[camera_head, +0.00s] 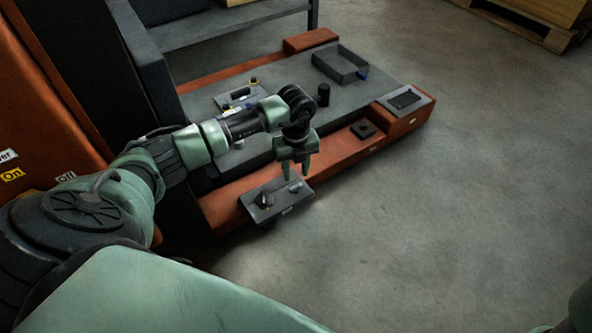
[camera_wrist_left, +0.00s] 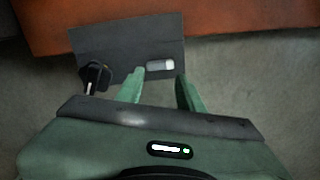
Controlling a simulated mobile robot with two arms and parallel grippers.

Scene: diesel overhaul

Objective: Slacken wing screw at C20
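A dark grey plate (camera_head: 280,208) sticks out from the front of the orange frame, and it fills the upper middle of the left wrist view (camera_wrist_left: 118,42). A black knob-like part with a light pin (camera_head: 264,200) is on its left side; it also shows in the wrist view (camera_wrist_left: 95,76). A small pale metal piece (camera_wrist_left: 160,65) is on its right side. I cannot read any C20 label, nor tell which part is the wing screw. My left gripper (camera_head: 295,174) points down over the plate. Its fingers (camera_wrist_left: 158,80) are apart and empty, with the pale piece between and just beyond the tips.
Behind is a grey platform with an open tray (camera_head: 340,64), a black cylinder (camera_head: 323,94) and a plate with a handle (camera_head: 240,97). An orange beam (camera_head: 345,150) runs along its front. The floor (camera_head: 450,190) at right is clear.

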